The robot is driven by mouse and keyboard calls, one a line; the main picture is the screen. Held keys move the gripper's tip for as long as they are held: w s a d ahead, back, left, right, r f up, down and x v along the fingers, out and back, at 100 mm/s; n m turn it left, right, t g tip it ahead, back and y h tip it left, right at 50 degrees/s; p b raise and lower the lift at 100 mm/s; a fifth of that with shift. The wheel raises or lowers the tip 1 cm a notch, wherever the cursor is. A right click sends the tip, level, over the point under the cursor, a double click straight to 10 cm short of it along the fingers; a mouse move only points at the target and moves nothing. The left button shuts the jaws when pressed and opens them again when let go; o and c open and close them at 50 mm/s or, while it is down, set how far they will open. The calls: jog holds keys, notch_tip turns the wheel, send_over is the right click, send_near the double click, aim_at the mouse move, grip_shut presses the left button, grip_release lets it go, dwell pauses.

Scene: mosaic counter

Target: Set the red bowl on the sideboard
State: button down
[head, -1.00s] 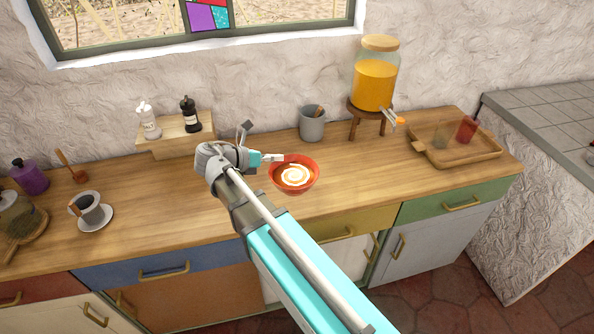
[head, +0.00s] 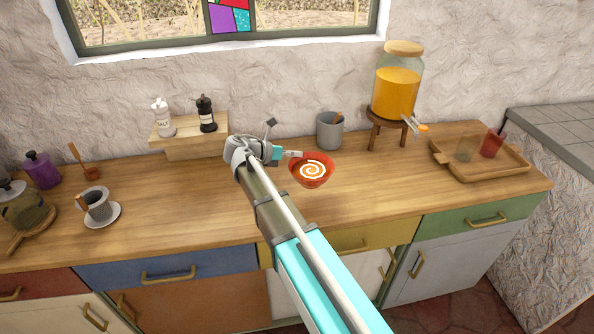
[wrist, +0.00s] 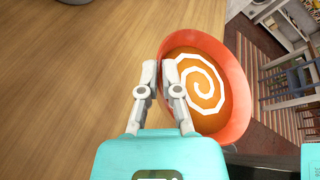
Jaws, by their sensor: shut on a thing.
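The red bowl (head: 312,181) holds orange soup with a white swirl. It is over the wooden counter, right of centre in the head view; a small gap below it seems to show, but its height is hard to judge. My gripper (head: 295,155) reaches it from the left and is shut on its rim. In the wrist view the fingers (wrist: 160,68) pinch the left rim of the bowl (wrist: 240,85). The bowl looks slightly tilted in the head view. No sideboard apart from this counter can be made out for certain.
On the counter (head: 180,225), a grey mug (head: 330,132), a juice jar on a stand (head: 396,85) and a wooden tray with glasses (head: 480,170) stand behind and right. A cup on a saucer (head: 98,205) is left. The wrist view shows blue chairs (wrist: 287,80) beyond.

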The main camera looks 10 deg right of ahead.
jog(key=shift+w+d+f+b, duration=0.15)
jog(key=shift+w+f+b, duration=0.35)
jog(key=shift+f, duration=0.15)
jog(key=shift+w+d+f+b, duration=0.15)
jog(key=shift+w+f+b, duration=0.2)
jog(key=shift+w+f, duration=0.2)
jog(key=shift+w+d+f+b, duration=0.1)
jog(key=shift+w+f+b, duration=0.3)
jog(key=shift+f+b, duration=1.65)
jog(key=shift+f, duration=0.05)
jog(key=shift+s+f, duration=0.1)
jog(key=c, duration=0.8)
grip_release()
